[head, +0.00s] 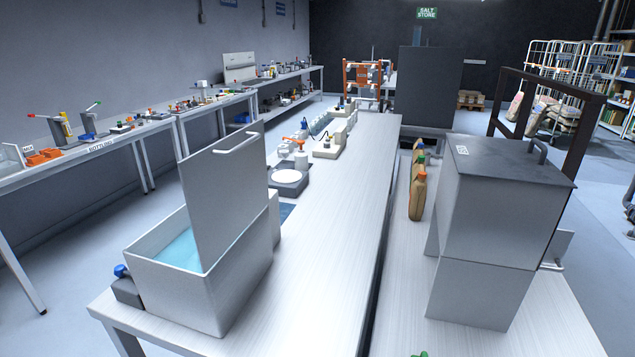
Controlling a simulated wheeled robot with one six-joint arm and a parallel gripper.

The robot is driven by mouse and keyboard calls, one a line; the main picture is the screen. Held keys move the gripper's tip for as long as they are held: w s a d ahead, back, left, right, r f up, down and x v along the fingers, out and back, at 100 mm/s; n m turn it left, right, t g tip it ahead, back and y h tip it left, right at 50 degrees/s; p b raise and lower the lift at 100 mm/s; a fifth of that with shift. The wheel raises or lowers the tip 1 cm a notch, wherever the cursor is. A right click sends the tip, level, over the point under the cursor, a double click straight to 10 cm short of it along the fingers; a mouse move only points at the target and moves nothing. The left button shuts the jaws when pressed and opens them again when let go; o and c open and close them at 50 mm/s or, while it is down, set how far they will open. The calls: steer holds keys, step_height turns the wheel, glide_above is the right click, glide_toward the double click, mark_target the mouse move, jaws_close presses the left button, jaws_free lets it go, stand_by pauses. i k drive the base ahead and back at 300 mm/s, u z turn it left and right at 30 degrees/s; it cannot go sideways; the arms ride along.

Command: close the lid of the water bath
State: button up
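The water bath (203,295) is an open grey metal tank at the front left of the long pale bench, with blue water (182,250) in it. Its lid (222,192) stands up, open and slightly tilted, with a bar handle (237,142) near its top edge. The lid hides part of the tank's inside and what stands behind it. My gripper is not in view.
A tall grey metal hopper (495,235) with a dark lid stands on the bench at right. Brown bottles (417,190) stand left of it. A balance (288,180) and small equipment sit behind the bath. The middle of the long bench (335,220) is clear.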

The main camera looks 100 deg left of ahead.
mark_target(224, 184)
steer(key=u, duration=3.35)
steer(key=k, duration=1.15)
steer(key=u, duration=0.45)
steer(key=i, duration=1.35)
steer(key=z, duration=0.3)
